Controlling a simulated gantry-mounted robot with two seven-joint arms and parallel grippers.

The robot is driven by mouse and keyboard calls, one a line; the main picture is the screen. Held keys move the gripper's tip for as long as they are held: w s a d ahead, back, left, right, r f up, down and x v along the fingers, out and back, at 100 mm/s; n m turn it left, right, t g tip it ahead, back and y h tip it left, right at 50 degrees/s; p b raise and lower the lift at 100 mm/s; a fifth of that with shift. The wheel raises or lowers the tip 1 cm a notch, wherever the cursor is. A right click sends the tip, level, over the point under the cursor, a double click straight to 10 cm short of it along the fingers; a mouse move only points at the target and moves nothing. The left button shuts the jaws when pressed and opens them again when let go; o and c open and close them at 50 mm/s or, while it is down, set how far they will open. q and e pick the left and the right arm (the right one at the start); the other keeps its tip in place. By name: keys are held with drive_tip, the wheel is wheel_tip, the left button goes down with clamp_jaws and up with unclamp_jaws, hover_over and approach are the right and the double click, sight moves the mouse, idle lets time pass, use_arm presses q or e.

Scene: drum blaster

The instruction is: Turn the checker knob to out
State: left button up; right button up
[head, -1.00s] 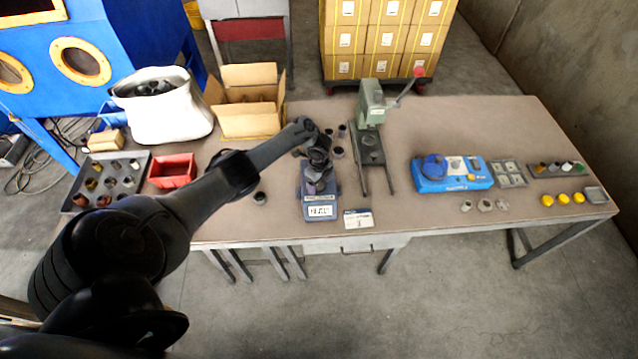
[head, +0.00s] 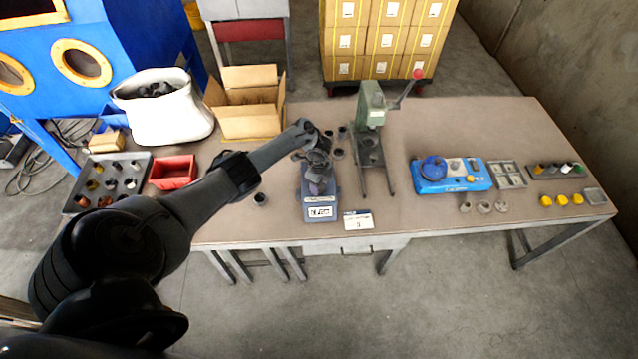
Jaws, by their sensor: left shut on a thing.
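The checker (head: 320,207) is a small blue-grey device with a white label or display on its front, near the table's front edge, left of the green press. My left gripper (head: 318,172) is directly over the checker's upper part, pointing down. It is shut on the checker knob, which is mostly hidden behind the fingers and wrist. I cannot read the knob's setting or the small text on the front. My right gripper is not in view.
A green press (head: 370,112) with a red-tipped lever stands just right of the checker. A small white card (head: 358,220) lies at the front edge. A dark cup (head: 260,199) stands to the left. A blue device (head: 452,176) sits farther right, with clear table between.

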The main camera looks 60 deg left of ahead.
use_arm(q)
drive_tip(key=n+p, duration=0.2)
drive_tip(key=n, duration=0.1)
drive_tip(key=shift+r, duration=0.15)
drive_tip(key=n+p, duration=0.1)
drive_tip(key=n, duration=0.3)
drive_tip(key=shift+n+p, duration=0.4)
drive_tip(key=n+p, duration=0.1)
drive_tip(key=n, duration=0.3)
drive_tip(key=n+p, duration=0.1)
drive_tip(key=n, duration=0.3)
drive_tip(key=shift+n+p, duration=0.3)
drive_tip(key=o, duration=1.1)
drive_tip(key=shift+c, duration=0.2)
